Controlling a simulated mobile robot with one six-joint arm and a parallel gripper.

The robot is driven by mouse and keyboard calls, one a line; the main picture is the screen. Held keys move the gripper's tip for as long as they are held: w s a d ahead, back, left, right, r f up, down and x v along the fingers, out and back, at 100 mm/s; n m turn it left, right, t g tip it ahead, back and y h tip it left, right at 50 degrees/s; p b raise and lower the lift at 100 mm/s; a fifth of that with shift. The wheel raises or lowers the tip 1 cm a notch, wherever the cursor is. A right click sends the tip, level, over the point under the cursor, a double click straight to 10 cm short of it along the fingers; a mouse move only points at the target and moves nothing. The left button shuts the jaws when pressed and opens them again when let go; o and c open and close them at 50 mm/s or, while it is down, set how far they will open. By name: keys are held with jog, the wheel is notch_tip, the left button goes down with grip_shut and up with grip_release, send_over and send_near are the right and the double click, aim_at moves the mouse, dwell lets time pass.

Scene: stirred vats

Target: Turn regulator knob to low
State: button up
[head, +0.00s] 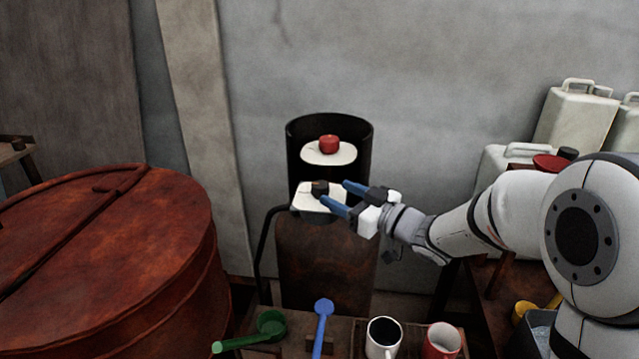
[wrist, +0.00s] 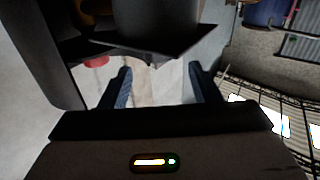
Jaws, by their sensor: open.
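A small black knob (head: 319,188) sits on a white plate (head: 312,203) low on the dark cylindrical housing (head: 295,150). A red knob (head: 329,144) sits on a white disc (head: 340,155) above it. Which one is the regulator knob I cannot tell. My gripper (head: 334,191) is open, its blue fingers pointing left at the black knob, which lies at or just beyond the tips. Contact cannot be judged. In the wrist view the open fingers (wrist: 160,80) show nothing held, with a dark grey cylindrical part (wrist: 155,22) beyond them.
A rusty red vat (head: 120,230) fills the left. In front lie a green scoop (head: 268,324), a blue spoon (head: 323,315), a dark-filled white mug (head: 383,338) and a red mug (head: 443,341). White canisters (head: 570,118) stand at right. A grey wall is behind.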

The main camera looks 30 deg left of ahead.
aim_at(327, 189)
jog(key=p+x, duration=0.1)
jog(key=x, duration=0.5)
jog(key=shift+a, duration=0.2)
jog(key=c, duration=0.9)
jog(key=shift+c, duration=0.4)
jog(key=shift+f, duration=0.1)
